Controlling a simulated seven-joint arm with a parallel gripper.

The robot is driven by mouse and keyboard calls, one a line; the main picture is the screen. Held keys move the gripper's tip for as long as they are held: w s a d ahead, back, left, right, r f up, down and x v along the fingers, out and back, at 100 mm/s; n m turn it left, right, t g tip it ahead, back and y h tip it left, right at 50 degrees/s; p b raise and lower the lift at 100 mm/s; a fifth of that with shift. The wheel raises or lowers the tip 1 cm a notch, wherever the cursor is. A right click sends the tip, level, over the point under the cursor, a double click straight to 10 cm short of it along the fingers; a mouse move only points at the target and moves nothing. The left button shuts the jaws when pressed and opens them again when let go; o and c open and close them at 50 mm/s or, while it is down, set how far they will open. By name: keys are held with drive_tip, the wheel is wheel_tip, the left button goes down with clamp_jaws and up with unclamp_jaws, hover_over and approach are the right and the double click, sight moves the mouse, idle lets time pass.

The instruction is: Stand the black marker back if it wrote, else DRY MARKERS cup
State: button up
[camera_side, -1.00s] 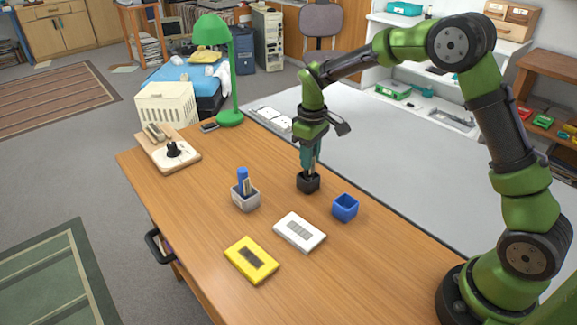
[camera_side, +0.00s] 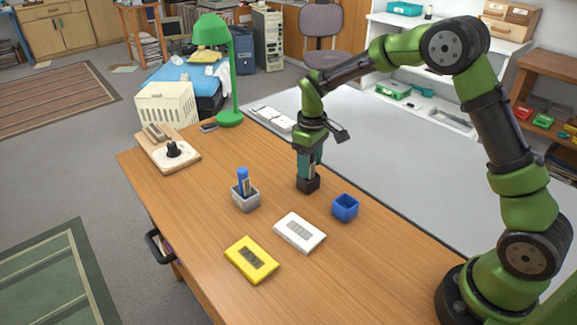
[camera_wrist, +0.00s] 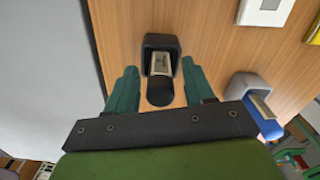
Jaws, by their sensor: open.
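The black marker (camera_wrist: 160,90) stands in a small dark cup (camera_wrist: 154,42) in the wrist view, black end towards the camera and a pale label on its side. The dark cup also shows in the side view (camera_side: 308,184), where my gripper hides the marker. My gripper (camera_side: 309,168) points down just above this cup. In the wrist view its teal fingers (camera_wrist: 162,84) are open, one on each side of the marker, with gaps visible. I cannot read a DRY MARKERS label on any cup.
A grey cup (camera_side: 246,202) holds a blue marker (camera_side: 242,180) to the left. An empty-looking blue cup (camera_side: 345,208) stands at right. A white block (camera_side: 299,232) and a yellow block (camera_side: 251,260) lie in front. A wooden board (camera_side: 180,162) and a green lamp (camera_side: 231,90) stand farther back.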

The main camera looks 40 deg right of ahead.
wheel_tip(320, 180, up, 12)
drive_tip(key=s+a+r+m+t, duration=0.1)
drive_tip(key=s+r+m+t, duration=0.1)
drive_tip(key=s+r, duration=0.45)
drive_tip(key=s+a+m+t+y, duration=0.2)
drive_tip(key=s+m+t, duration=0.3)
drive_tip(key=s, duration=1.2)
drive_tip(key=shift+s+a, duration=0.2)
drive_tip(key=shift+s, duration=0.2)
